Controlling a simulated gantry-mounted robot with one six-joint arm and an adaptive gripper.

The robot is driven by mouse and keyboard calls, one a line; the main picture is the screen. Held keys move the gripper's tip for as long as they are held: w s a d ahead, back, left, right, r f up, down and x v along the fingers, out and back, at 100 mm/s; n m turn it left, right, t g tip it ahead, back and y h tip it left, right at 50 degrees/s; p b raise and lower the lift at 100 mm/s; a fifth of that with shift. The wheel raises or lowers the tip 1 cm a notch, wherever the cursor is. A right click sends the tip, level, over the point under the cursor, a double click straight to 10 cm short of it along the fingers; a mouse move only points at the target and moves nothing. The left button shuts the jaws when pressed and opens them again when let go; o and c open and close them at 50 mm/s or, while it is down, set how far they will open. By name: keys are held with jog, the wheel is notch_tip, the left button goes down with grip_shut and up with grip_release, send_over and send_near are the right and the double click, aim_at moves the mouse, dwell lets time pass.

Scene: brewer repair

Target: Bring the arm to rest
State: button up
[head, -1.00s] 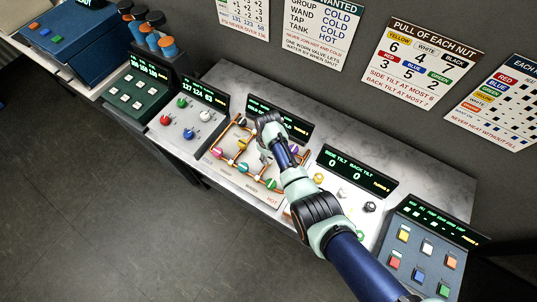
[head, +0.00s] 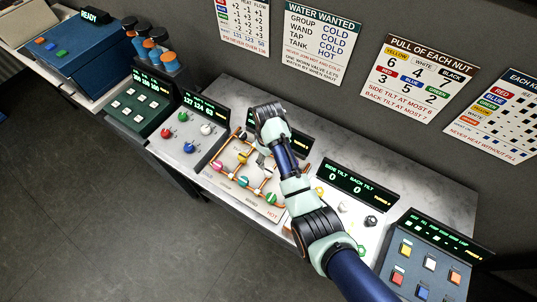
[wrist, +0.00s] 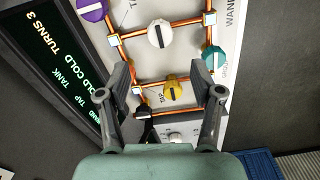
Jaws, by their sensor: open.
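My arm (head: 300,190) reaches up from the lower right over the pipe-and-valve panel (head: 225,184) on the bench. Its wrist is bent, and my gripper (head: 262,162) hangs over the panel, partly hidden by the wrist in the head view. In the wrist view my gripper (wrist: 169,75) has its two fingers spread wide and holds nothing. A yellow valve knob (wrist: 171,88) shows between the fingers, with a white knob (wrist: 160,34) above it and a teal knob (wrist: 214,56) by the right finger. I cannot tell the height of the fingertips over the panel.
A dial console (head: 184,132) stands left of the panel, and a tilt console (head: 355,190) stands right, partly behind my arm. A square-button console (head: 425,265) is at the lower right. The wall with posters is behind the bench.

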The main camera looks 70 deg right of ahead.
notch_tip(320, 180, up, 2)
dwell(0.7)
